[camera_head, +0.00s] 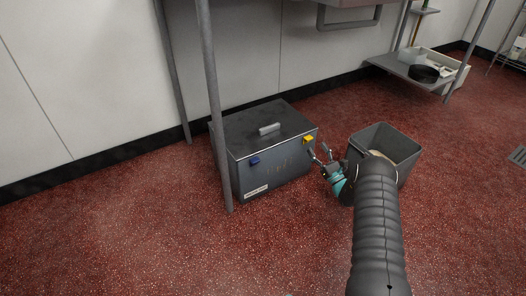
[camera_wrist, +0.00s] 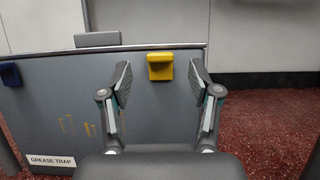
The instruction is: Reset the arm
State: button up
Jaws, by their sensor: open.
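My gripper (camera_head: 319,155) is open and empty in front of the right part of a grey metal box. In the wrist view my gripper (camera_wrist: 163,82) has its two fingers spread, with a yellow latch (camera_wrist: 160,66) showing between and beyond the tips. The box is a grease trap (camera_wrist: 150,110), labelled so at its lower left. In the head view the grease trap (camera_head: 280,172) stands on the floor with its lid closed. The yellow latch (camera_head: 308,139) is at its upper right front edge, and a blue latch (camera_head: 254,161) at the left. I cannot tell whether the fingers touch the latch.
A grey open bin (camera_head: 402,150) with something pale inside stands right of the trap, partly behind my arm. A metal post (camera_head: 214,110) rises at the trap's left front. A low shelf (camera_head: 400,68) is at the back right. Red floor (camera_head: 130,240) lies clear at left.

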jog(key=shift+v, duration=0.85)
